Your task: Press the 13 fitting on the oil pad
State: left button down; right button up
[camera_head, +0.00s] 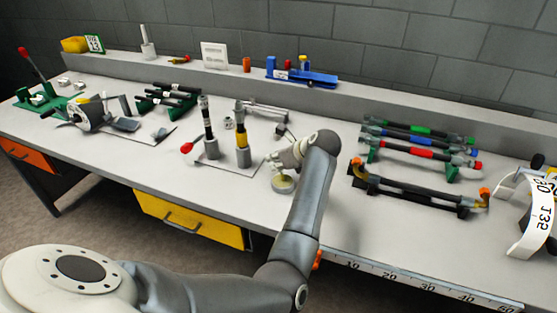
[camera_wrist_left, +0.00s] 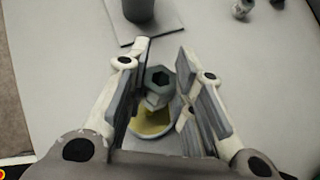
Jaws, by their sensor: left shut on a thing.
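My left gripper (camera_head: 281,160) is over the small round oil pad (camera_head: 283,184) near the middle of the bench. In the left wrist view the gripper (camera_wrist_left: 163,75) is shut on a grey metal fitting (camera_wrist_left: 158,81) with a hexagonal opening, held between the two fingers. The yellow face of the oil pad (camera_wrist_left: 152,124) shows just below and behind the fitting. I cannot tell whether the fitting touches the pad. No number is readable on the fitting. My right gripper is in neither view.
Racks of coloured hoses (camera_head: 415,140) and a white labelled strap (camera_head: 538,215) are at the right. The bench front near the ruler (camera_head: 400,280) is clear.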

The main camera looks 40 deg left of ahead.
pick_arm(q)
jog(key=shift+f, duration=0.1)
jog(key=shift+r+p, duration=1.9)
jog(key=shift+r, duration=1.7)
jog(key=shift+f, duration=0.2)
notch_tip(320, 180, down, 7)
jog(key=b, duration=0.4)
jog(key=shift+r, duration=0.15)
